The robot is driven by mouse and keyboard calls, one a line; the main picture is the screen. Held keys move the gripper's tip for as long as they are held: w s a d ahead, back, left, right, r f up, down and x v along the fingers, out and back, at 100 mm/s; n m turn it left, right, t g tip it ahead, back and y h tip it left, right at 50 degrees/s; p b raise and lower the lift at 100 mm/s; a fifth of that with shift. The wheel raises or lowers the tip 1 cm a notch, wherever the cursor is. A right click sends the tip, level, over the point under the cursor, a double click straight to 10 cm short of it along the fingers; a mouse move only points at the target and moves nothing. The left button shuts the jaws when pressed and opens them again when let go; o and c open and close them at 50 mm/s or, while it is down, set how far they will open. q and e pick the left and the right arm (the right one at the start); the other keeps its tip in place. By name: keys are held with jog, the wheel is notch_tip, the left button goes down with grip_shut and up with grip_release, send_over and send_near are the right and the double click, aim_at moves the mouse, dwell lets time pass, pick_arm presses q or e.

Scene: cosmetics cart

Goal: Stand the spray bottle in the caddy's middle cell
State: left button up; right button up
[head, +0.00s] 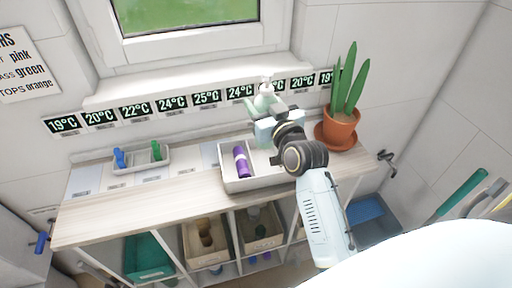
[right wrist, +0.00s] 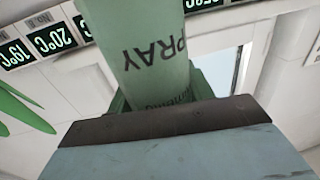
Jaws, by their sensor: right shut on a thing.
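The pale green spray bottle (head: 265,104) is held upright in my right gripper (head: 270,131), above or at the back of the caddy. In the right wrist view the bottle (right wrist: 150,45) shows the letters "PRAY" and rises from behind the gripper's dark-edged finger. The white caddy (head: 232,186) stands on the wooden top; a purple bottle (head: 241,163) lies or leans in its left cell. My gripper and arm hide much of the caddy's right part and the bottle's base, so I cannot tell whether the base is inside a cell. My left gripper is not in view.
A potted plant (head: 340,128) stands close to the right of my gripper. A small tray (head: 128,165) with blue and green items sits at the left. Temperature labels (head: 171,104) line the wall behind.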

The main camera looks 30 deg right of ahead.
notch_tip(320, 180, down, 3)
jog(key=shift+d+b, duration=0.1)
jog(key=shift+b, duration=0.25)
notch_tip(320, 180, down, 3)
jog(key=shift+s+r, duration=0.1)
jog(key=shift+s, duration=0.05)
notch_tip(320, 180, down, 3)
jog(key=shift+f+b, duration=0.15)
jog(key=shift+b, duration=0.5)
jog(key=shift+f, duration=0.2)
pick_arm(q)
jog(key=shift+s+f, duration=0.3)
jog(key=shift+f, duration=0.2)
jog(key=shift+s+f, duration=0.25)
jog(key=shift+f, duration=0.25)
pick_arm(e)
jog(key=shift+f, duration=0.1)
jog(key=o, duration=0.9)
jog(key=shift+f, duration=0.15)
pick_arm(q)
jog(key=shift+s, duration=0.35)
pick_arm(e)
jog(key=o, duration=0.4)
